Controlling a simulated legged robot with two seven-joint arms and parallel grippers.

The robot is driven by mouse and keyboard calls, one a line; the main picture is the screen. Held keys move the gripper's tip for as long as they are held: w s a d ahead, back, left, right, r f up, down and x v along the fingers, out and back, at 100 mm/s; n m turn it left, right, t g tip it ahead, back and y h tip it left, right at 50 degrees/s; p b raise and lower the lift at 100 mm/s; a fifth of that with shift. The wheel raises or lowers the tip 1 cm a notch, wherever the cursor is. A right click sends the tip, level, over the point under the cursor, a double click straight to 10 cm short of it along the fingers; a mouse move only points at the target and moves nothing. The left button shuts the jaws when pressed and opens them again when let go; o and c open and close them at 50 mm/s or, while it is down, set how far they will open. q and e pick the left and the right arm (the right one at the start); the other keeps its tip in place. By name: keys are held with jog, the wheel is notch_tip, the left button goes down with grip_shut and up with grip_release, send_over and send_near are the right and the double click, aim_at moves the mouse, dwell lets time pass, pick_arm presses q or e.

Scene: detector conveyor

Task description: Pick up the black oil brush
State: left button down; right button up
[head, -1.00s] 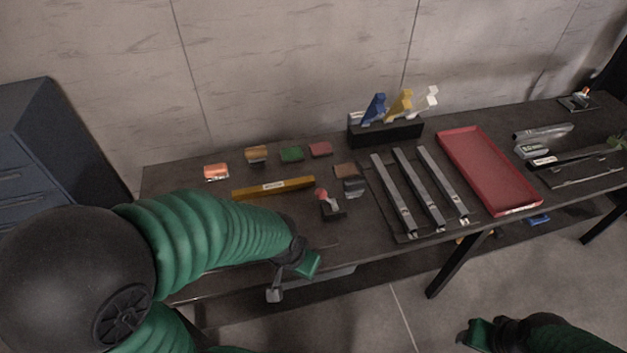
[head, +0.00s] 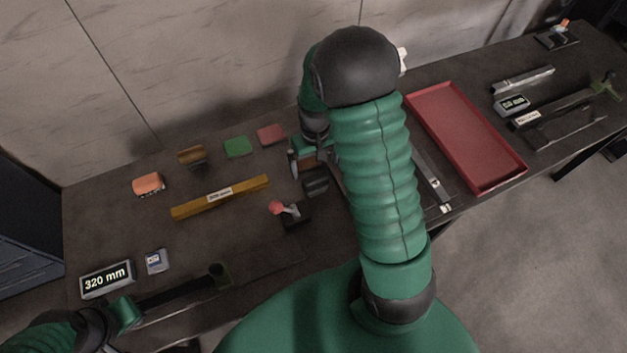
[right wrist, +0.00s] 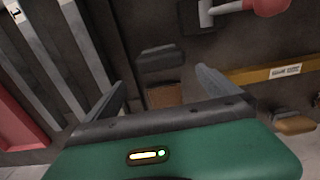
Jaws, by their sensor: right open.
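The black brush (head: 315,182) is a small dark block on the table, just in front of my right gripper (head: 311,166) in the head view. In the right wrist view the black brush (right wrist: 160,56) lies just beyond the fingertips. My right gripper (right wrist: 160,80) is open and empty, above the table. A brown block (right wrist: 163,95) shows between its fingers, below them. In the head view my right arm hides that block. My left gripper (head: 125,313) is at the lower left table edge; its jaws are unclear.
Orange (head: 149,184), brown-gold (head: 191,155), green (head: 237,147) and pink (head: 271,134) blocks lie along the back. A yellow bar (head: 220,197), a red-knobbed device (head: 277,208) and a 320 mm display (head: 106,279) are nearer. Metal rails (right wrist: 72,50) and a red tray (head: 465,135) are beside the arm.

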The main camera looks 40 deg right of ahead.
aim_at(316, 177)
jog(key=s+f, duration=0.1)
jog(key=s+a+f, duration=0.1)
jog(key=f, duration=0.1)
jog(key=shift+s+p, duration=0.15)
jog(key=shift+p, duration=0.25)
jog(key=shift+w+a+f, duration=0.1)
jog(key=shift+w+f, duration=0.1)
jog(key=shift+f, duration=0.35)
jog(key=shift+w+a+f, duration=0.1)
jog(key=shift+w+f, duration=0.05)
jog(key=shift+f, duration=0.4)
jog(key=shift+w+d+f, duration=0.1)
jog(key=shift+w+f, duration=0.05)
jog(key=shift+w, duration=0.05)
jog(key=shift+s+d, duration=0.1)
jog(key=shift+d, duration=0.05)
jog(key=shift+c, duration=0.8)
jog(key=shift+s+d, duration=0.15)
jog(key=shift+s, duration=0.05)
jog(key=c, duration=0.5)
jog(key=shift+w+a, duration=0.15)
jog(key=shift+a, duration=0.05)
jog(key=c, duration=0.8)
pick_arm(q)
jog(key=shift+s+a+r, duration=0.25)
jog(key=shift+s+r, duration=0.3)
jog(key=shift+s, duration=0.05)
